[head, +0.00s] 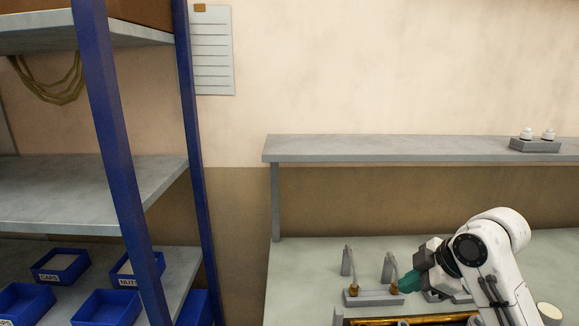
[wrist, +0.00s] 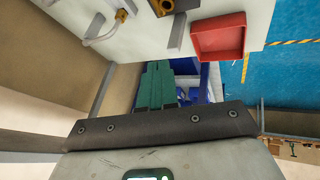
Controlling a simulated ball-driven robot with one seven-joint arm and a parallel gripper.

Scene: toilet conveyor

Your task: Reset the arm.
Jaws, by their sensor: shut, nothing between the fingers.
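My gripper (head: 407,283) has green fingers. In the head view it is at the lower right, above the pale counter (head: 305,262), pointing left, with its tips close to a grey fixture (head: 374,298) with two upright posts. I cannot tell whether the tips touch the fixture. In the wrist view the green fingers (wrist: 157,68) lie together, with nothing seen between them. My white arm comes in from the lower right and hides part of the counter.
A grey ledge (head: 400,148) runs above the counter and bears a block with two white knobs (head: 535,141). A blue-posted rack (head: 107,130) with blue bins (head: 61,264) stands left. The wrist view shows a red tray (wrist: 219,17) and blue floor (wrist: 290,85).

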